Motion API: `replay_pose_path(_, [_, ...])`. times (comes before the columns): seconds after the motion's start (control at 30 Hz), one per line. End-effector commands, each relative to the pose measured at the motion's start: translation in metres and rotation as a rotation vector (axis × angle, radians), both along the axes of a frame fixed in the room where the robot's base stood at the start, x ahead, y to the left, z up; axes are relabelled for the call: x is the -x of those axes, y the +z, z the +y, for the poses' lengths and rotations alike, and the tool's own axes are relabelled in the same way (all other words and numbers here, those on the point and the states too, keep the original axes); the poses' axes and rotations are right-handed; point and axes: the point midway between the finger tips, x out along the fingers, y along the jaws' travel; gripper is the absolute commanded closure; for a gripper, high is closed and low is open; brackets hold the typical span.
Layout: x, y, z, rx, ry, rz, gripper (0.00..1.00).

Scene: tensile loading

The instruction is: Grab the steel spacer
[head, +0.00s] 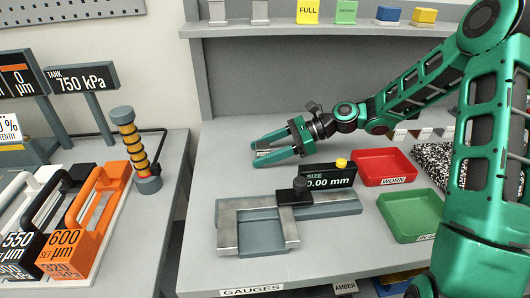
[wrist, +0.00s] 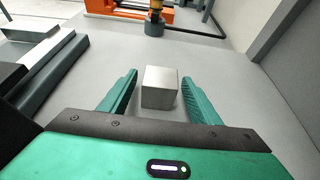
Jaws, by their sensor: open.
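The steel spacer, a small silvery block (wrist: 160,87), stands on the grey bench between the two green fingers of my gripper in the wrist view. My gripper (wrist: 157,92) is open, with a gap visible on each side of the block. In the head view my gripper (head: 258,152) is low over the bench, behind the measuring fixture, its fingers pointing left. The spacer (head: 263,152) is partly hidden there by the fingers.
A sizing fixture (head: 265,235) with a black display (head: 328,177) stands in front of my gripper. A red tray (head: 383,166) and a green tray (head: 410,214) are to the right. The bench to the left of my gripper is clear.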

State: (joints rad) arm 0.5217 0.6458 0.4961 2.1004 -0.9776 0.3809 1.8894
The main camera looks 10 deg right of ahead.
Motion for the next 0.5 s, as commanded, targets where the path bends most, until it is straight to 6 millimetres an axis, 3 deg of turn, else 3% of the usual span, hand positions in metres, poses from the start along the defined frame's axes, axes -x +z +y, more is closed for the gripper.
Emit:
replay_pose_path(0.03, [-0.0001,0.0001,-0.0002,0.0,0.0,0.0,0.48])
replay_pose_path(0.2, [-0.0002,0.0001,-0.0004,0.0,0.0,0.0,0.88])
replay_pose_path(0.27, [-0.0002,0.0001,-0.0005,0.0,0.0,0.0,1.0])
replay_pose_path(0.5, [-0.0003,0.0014,-0.0004,-0.001,-0.001,-0.001,1.0])
